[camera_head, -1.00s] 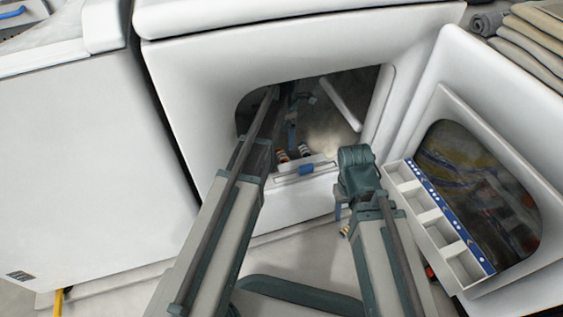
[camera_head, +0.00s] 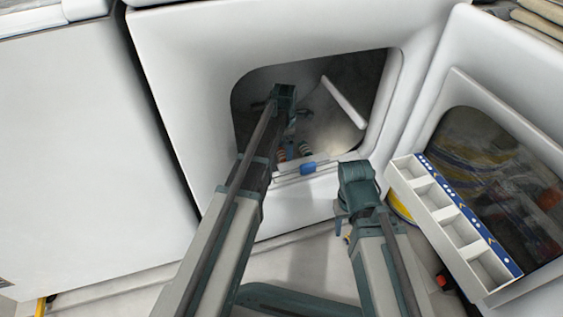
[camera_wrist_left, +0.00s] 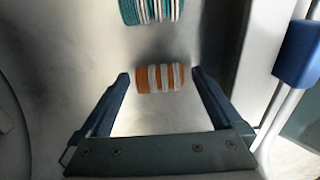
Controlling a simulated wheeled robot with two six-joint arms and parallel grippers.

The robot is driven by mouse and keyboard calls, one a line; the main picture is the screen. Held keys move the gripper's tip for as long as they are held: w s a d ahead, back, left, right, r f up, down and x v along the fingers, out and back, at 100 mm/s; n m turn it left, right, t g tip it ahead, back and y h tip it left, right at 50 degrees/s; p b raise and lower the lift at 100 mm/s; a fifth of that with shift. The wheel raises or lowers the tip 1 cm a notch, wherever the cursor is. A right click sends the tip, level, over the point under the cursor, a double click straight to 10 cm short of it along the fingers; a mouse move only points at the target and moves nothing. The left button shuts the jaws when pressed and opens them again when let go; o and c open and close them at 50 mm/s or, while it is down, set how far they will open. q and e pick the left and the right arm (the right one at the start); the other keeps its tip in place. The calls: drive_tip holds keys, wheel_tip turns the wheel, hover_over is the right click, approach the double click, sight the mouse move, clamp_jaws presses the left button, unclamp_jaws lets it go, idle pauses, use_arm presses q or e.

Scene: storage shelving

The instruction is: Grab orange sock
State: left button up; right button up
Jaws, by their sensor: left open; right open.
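An orange sock (camera_wrist_left: 160,78) with white stripes lies on the metal floor of the open drum. In the left wrist view it sits between the spread fingertips of my left gripper (camera_wrist_left: 160,75), which is open; whether they touch it I cannot tell. In the head view the orange sock (camera_head: 281,154) shows small just inside the drum's opening, partly hidden by my left arm, which reaches in. My right gripper (camera_head: 345,222) hangs outside, in front of the machine, mostly hidden behind its own wrist.
A teal and white striped sock (camera_wrist_left: 150,9) lies beyond the orange one. The door opening's lower rim has a white latch piece with a blue part (camera_head: 308,168). A yellow item (camera_head: 400,207) lies below.

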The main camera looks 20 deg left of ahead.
sight(284, 153)
use_arm(q)
drive_tip(key=shift+f, duration=0.4)
drive_tip(key=shift+r, duration=0.1)
use_arm(e)
drive_tip(key=shift+f, duration=0.3)
use_arm(q)
drive_tip(key=c, duration=1.1)
drive_tip(key=shift+r, duration=0.15)
use_arm(e)
drive_tip(key=shift+r, duration=0.15)
use_arm(q)
wheel_tip(284, 153, up, 10)
drive_tip(key=p, duration=1)
use_arm(e)
wheel_tip(284, 153, up, 10)
